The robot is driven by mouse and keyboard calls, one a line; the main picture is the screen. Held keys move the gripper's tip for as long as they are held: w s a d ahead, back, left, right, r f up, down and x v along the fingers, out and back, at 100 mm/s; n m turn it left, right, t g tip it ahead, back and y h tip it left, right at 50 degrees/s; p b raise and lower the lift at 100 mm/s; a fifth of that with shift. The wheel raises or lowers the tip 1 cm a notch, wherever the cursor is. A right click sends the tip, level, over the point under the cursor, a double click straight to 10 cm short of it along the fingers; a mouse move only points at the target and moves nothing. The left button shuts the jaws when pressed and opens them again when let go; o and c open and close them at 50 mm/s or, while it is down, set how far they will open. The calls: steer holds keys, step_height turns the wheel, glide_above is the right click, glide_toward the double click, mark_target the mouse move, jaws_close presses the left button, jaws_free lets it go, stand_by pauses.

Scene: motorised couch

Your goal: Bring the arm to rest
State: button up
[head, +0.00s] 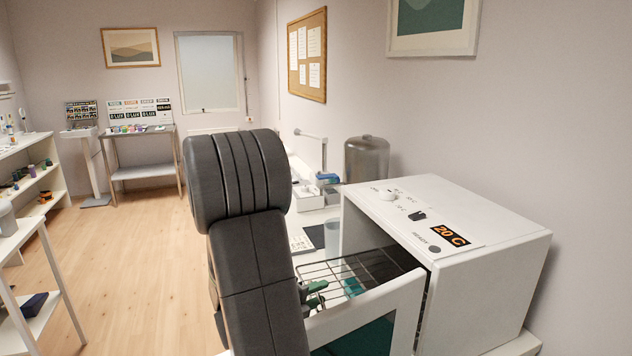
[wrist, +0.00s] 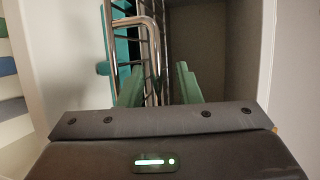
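My arm, dark grey, rises in the middle of the head view and bends down toward a wire rack (head: 350,268). My gripper (head: 316,294) has green fingers and is low at the rack's left end. In the wrist view my gripper (wrist: 158,85) has its two fingers apart. Metal bars of the rack (wrist: 151,45) run up between and beyond them, nearer the left finger. I cannot tell whether a finger touches the bars. Nothing is seen clamped between the fingers.
A white cabinet (head: 500,265) with knobs and a display reading 20 C stands at right. A white-framed front (head: 385,300) stands out before it. A metal canister (head: 366,158) is behind. Shelves (head: 35,180) line the left; open wooden floor (head: 140,260) lies between.

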mark_target(330, 290)
steer(key=shift+w+d+p, duration=0.2)
steer(key=shift+w+d, duration=0.05)
steer(key=shift+d, duration=0.55)
steer(key=shift+w+d+p, duration=0.15)
steer(key=shift+w+d, duration=0.1)
steer(key=shift+d, duration=0.55)
